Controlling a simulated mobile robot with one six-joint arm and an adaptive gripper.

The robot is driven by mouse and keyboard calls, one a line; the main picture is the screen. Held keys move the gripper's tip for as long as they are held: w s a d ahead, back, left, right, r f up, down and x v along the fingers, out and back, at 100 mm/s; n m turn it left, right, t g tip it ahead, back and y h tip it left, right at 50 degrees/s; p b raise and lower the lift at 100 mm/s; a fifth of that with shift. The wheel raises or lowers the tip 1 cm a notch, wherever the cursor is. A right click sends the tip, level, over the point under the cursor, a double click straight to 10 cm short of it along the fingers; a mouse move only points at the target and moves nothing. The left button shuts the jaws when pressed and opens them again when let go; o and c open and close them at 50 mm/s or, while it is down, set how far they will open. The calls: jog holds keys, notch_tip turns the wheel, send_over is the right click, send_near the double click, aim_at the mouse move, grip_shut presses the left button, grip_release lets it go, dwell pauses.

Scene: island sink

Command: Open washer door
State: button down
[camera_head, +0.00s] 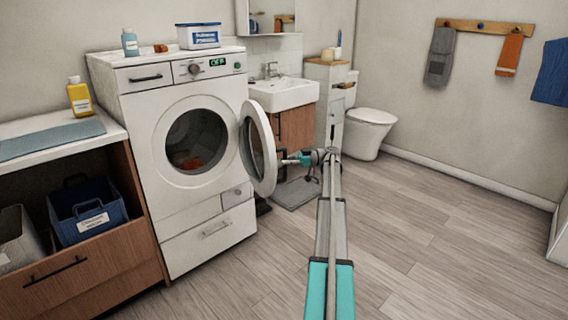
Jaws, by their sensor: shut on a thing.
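The white washer (170,210) stands at left centre, with its round opening facing me and some red-orange laundry visible inside the drum. Its round door (262,150) is swung out to the right on the opening's right side and stands wide open, seen at a slant. My gripper (282,160) is at the door's right edge, shut on the door; its fingertips are small and partly hidden by the door. My arm reaches up to it from the bottom centre.
A sink (284,94) over a wooden cabinet and a grey mat (297,192) lie behind the door. A toilet (368,128) stands further back. A counter with a blue bin (88,209) is at left. The wooden floor (440,245) at right is clear.

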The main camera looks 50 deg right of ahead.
jog(key=shift+w, duration=0.2)
jog(key=c, duration=0.6)
grip_release()
jog(key=shift+w+a, duration=0.1)
jog(key=shift+a, duration=0.1)
jog(key=shift+o, duration=0.2)
jog(key=v, duration=1.2)
